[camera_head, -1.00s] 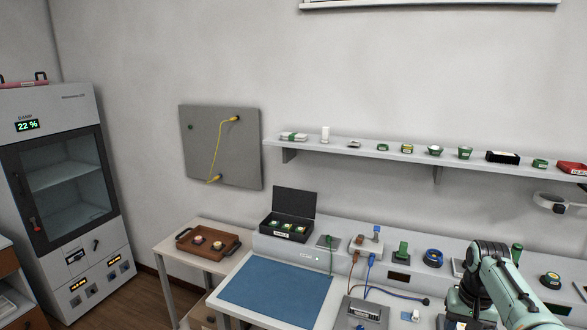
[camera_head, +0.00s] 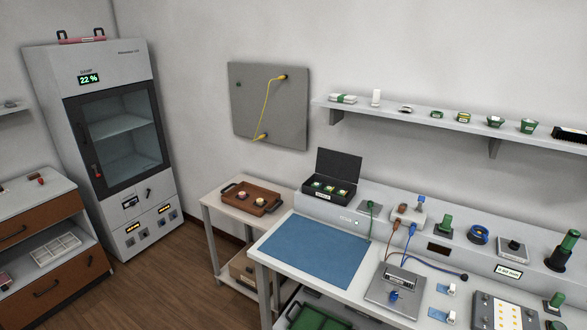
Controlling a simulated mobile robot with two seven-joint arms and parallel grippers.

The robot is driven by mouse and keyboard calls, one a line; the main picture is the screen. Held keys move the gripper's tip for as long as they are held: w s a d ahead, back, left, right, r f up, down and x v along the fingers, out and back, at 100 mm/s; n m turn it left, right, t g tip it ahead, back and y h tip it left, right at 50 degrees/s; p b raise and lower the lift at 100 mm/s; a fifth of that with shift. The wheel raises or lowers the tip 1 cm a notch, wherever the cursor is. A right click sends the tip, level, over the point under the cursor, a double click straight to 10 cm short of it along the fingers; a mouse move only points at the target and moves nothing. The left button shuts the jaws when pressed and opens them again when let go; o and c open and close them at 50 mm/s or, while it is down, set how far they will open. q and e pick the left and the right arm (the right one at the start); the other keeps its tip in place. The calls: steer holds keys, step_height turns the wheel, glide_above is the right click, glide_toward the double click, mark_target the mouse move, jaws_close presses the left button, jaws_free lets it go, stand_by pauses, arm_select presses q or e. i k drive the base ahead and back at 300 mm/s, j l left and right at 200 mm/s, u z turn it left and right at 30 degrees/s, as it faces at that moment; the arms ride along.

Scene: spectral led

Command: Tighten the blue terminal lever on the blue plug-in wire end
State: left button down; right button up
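A small white terminal block (camera_head: 407,214) sits on the raised back ledge of the workbench. A blue lever (camera_head: 420,199) stands up at its right side, and a brown lever (camera_head: 402,208) is lower at its left. The blue wire end (camera_head: 412,230) and the brown wire end (camera_head: 396,225) are just in front of the block. I cannot tell how far the blue end is seated. The blue wire (camera_head: 408,247) runs down towards a grey meter box (camera_head: 380,290) with a blue knob (camera_head: 393,296). Neither of my grippers is in view.
A blue mat (camera_head: 315,250) lies bare on the workbench. A black open box (camera_head: 330,187) and a green-topped stand (camera_head: 445,224) flank the block. A side table with a brown tray (camera_head: 268,208) and a tall cabinet (camera_head: 125,245) stand left. Floor shows at lower left.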

mark_target(421, 200)
steer(key=i+z, duration=0.1)
steer(key=z, duration=0.25)
steer(key=j+z, duration=0.1)
steer(key=z, duration=0.25)
steer(key=i+j+z, duration=0.1)
steer(key=z, duration=0.25)
